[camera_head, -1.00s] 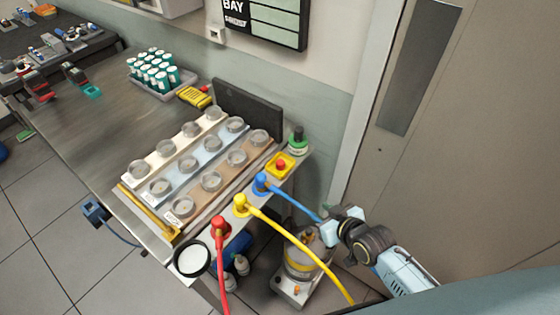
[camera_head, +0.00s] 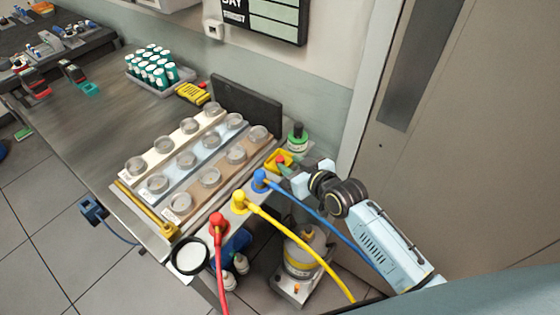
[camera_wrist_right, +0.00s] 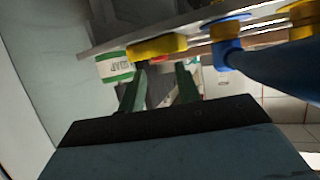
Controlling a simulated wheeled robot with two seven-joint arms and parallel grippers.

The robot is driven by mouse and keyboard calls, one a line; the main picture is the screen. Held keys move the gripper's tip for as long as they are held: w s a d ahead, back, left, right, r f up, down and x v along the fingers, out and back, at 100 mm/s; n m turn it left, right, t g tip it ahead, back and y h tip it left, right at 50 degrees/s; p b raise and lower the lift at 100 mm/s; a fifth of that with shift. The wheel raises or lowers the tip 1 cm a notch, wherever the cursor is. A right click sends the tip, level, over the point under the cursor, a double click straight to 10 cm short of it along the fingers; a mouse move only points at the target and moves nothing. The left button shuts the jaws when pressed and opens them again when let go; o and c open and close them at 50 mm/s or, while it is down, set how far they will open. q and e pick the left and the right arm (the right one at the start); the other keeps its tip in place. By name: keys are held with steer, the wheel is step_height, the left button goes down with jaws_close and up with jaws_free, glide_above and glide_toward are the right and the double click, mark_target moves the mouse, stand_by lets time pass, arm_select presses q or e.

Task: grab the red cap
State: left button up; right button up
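A small red cap (camera_head: 281,159) sits on a yellow square base (camera_head: 271,166) at the bench's right edge, beside a green-and-white bottle (camera_head: 297,138). My right gripper (camera_head: 296,180) is just in front of the yellow base and partly hides it. In the right wrist view, its two green fingers (camera_wrist_right: 162,72) are apart. The yellow base (camera_wrist_right: 158,47) lies just beyond their tips, and a bit of red (camera_wrist_right: 160,60) shows between them. I cannot tell whether they touch it. A red hose fitting (camera_head: 217,220) stands at the bench's front corner. My left gripper is not in view.
Blue (camera_head: 260,179) and yellow (camera_head: 241,200) hose fittings stand close to the gripper; their hoses run down past my right arm. A rack of clear dishes (camera_head: 185,158) lies to the left. A wall and door (camera_head: 450,160) are at the right.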

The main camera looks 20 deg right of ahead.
mark_target(281, 159)
steer(key=b+x, duration=0.1)
steer(key=x, duration=0.3)
steer(key=shift+s+f, duration=0.1)
steer(key=shift+w, duration=0.2)
steer(key=c, duration=0.7)
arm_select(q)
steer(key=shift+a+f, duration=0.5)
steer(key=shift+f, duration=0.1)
arm_select(e)
jaws_close()
